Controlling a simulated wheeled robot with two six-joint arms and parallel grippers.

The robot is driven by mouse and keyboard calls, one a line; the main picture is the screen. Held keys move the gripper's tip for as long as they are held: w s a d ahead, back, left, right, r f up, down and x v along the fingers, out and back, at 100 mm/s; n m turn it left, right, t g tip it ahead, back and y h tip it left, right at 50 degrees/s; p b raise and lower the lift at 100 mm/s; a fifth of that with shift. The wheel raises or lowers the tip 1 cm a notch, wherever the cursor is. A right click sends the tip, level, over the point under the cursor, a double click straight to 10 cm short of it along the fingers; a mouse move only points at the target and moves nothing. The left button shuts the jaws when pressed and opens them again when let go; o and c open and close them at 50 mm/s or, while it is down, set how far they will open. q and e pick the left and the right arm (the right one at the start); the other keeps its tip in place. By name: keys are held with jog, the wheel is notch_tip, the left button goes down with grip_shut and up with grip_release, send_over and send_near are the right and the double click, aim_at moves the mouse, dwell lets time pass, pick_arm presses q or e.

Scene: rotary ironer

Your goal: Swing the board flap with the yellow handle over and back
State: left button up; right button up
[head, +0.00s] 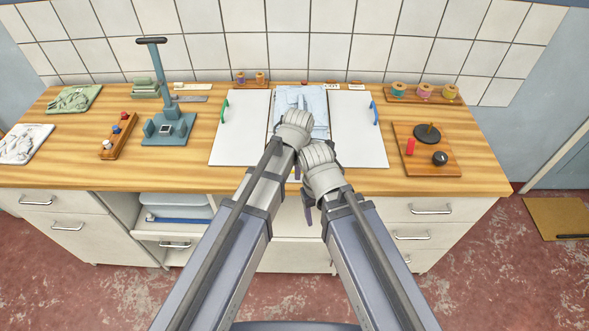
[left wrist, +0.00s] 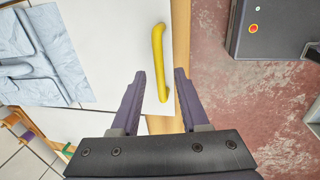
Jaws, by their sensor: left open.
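The yellow handle (left wrist: 158,50) is a curved bar on a white board flap (left wrist: 110,40), near the flap's edge, in the left wrist view. My left gripper (left wrist: 160,72) is open, with the handle's lower part between its two fingers in the picture. I cannot tell whether they touch it. In the head view my left gripper (head: 296,125) is over the front middle of the board, and my arms hide the yellow handle. My right gripper (head: 318,185) hangs beside it at the counter's front edge, and its jaw state is unclear.
A folded light blue shirt (head: 310,100) lies on the board's middle. A left flap (head: 240,135) has a green handle and a right flap (head: 360,145) a blue one. A blue press stand (head: 172,125) is at left and a wooden board (head: 415,160) at right. My wrists are close together.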

pick_arm(q)
grip_shut()
dwell(0.4)
dwell(1.1)
